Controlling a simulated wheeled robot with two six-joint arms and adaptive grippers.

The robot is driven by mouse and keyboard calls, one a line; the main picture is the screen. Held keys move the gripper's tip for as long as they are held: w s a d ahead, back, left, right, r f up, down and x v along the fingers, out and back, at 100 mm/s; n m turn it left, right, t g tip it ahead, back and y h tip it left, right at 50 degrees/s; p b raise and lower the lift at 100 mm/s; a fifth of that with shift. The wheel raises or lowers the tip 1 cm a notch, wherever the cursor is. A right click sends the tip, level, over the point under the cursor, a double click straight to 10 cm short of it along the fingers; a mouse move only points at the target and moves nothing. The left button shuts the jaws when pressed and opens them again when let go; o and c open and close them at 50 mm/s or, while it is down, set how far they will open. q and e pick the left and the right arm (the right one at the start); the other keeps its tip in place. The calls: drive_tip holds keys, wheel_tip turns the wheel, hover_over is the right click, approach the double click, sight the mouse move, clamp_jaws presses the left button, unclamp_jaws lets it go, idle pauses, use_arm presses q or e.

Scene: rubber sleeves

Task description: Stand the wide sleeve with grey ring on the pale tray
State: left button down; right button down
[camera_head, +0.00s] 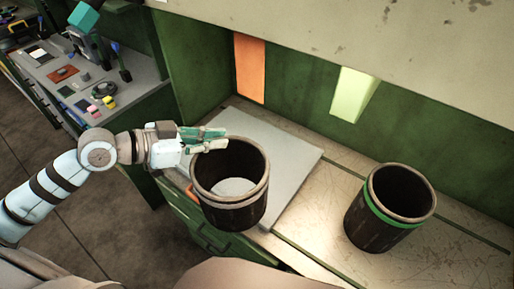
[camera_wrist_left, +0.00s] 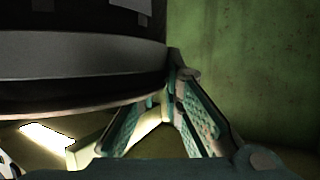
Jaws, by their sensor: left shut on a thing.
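The wide sleeve with grey ring (camera_head: 232,203) is a dark, open tube with a pale grey band, roughly upright in the head view. It overlaps the front left part of the pale tray (camera_head: 287,150). Whether its bottom touches the tray is hidden. My left gripper (camera_head: 208,140) is at the sleeve's far left rim, shut on its wall. In the left wrist view the sleeve (camera_wrist_left: 75,65) fills the upper left, with the fingers (camera_wrist_left: 150,115) below and right of it. My right gripper is not in view.
A second dark sleeve with a green ring (camera_head: 392,209) stands on the worn counter (camera_head: 325,222) to the right. A green wall, an orange panel (camera_head: 249,68) and a pale green block (camera_head: 354,94) are behind. A cluttered side bench (camera_head: 75,85) is at upper left.

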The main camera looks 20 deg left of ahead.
use_arm(q)
drive_tip(key=w+a+r+n+t+y+p, duration=0.1)
drive_tip(key=w+a+r+n+t+y, duration=0.1)
drive_tip(key=w+a+r+n+y, duration=0.45)
drive_tip(key=w+a+r+n+t+y+p, duration=0.1)
drive_tip(key=w+a+n+t+y+p, duration=0.15)
drive_tip(key=w, duration=0.75)
wheel_tip(320, 180, down, 19)
drive_tip(key=b, duration=0.2)
drive_tip(key=shift+w+d, duration=0.15)
drive_tip(key=shift+d, duration=0.1)
drive_tip(key=shift+f+b, duration=0.2)
drive_tip(key=shift+b, duration=0.15)
drive_tip(key=c, duration=1.7)
unclamp_jaws()
drive_tip(key=v, duration=0.4)
drive_tip(key=p+v, duration=0.1)
drive_tip(key=v, duration=0.3)
drive_tip(key=p+v, duration=0.1)
drive_tip(key=v, duration=0.3)
drive_tip(key=shift+d+r, duration=0.15)
drive_tip(key=shift+r, duration=0.2)
